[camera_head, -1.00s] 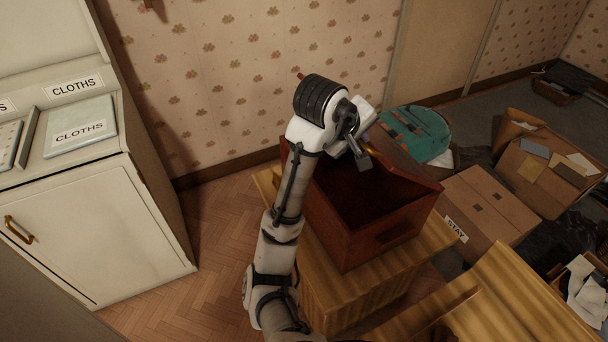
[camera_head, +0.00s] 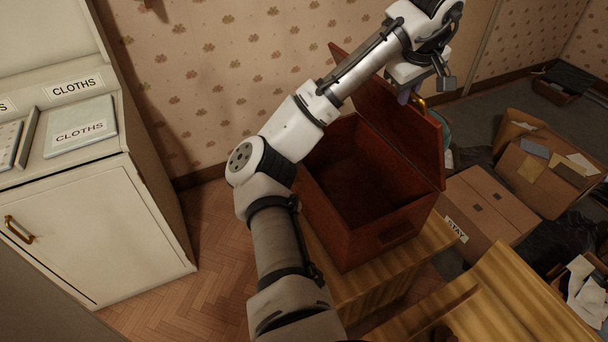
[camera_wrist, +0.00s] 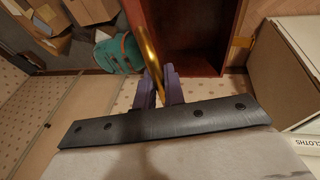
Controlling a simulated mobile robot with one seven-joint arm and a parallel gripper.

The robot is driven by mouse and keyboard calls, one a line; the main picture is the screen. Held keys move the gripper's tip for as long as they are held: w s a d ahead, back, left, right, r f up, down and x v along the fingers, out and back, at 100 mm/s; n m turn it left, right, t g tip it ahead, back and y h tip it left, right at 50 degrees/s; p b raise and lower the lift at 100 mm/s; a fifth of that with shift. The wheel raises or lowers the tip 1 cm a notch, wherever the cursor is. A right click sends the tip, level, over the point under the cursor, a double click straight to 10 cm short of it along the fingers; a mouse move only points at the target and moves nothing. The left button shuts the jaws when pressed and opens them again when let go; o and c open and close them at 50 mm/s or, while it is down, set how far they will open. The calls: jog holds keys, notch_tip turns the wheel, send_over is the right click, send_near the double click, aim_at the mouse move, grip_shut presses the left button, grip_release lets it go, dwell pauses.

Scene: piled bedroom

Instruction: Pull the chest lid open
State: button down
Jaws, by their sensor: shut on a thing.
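The reddish-brown wooden chest (camera_head: 395,228) stands with its dark, empty-looking interior showing. Its lid (camera_head: 400,130) is raised steeply along the chest's right side, wide open. My gripper (camera_head: 410,96) is at the lid's outer face, near its upper part, partly hidden behind my wrist. In the wrist view, my gripper's purple fingers (camera_wrist: 160,88) are shut on the curved gold handle (camera_wrist: 151,45). The handle also shows in the head view (camera_head: 421,104). The chest (camera_wrist: 202,38) fills the upper middle of the wrist view.
The chest sits on a yellowish wooden stand (camera_head: 350,290). A cardboard box marked STAY (camera_head: 490,205) is to its right, with an open box of papers (camera_head: 548,165) beyond. A teal bag (camera_wrist: 118,53) lies beyond the lid. A white cabinet (camera_head: 90,220) stands left, with bare floor between.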

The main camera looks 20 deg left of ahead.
jog(key=shift+w+d+r, duration=0.35)
jog(key=shift+w+d, duration=0.1)
jog(key=shift+w, duration=0.1)
jog(key=c, duration=1.5)
grip_release()
jog(key=shift+f, duration=0.1)
jog(key=p+v, duration=0.7)
jog(key=shift+p, duration=0.4)
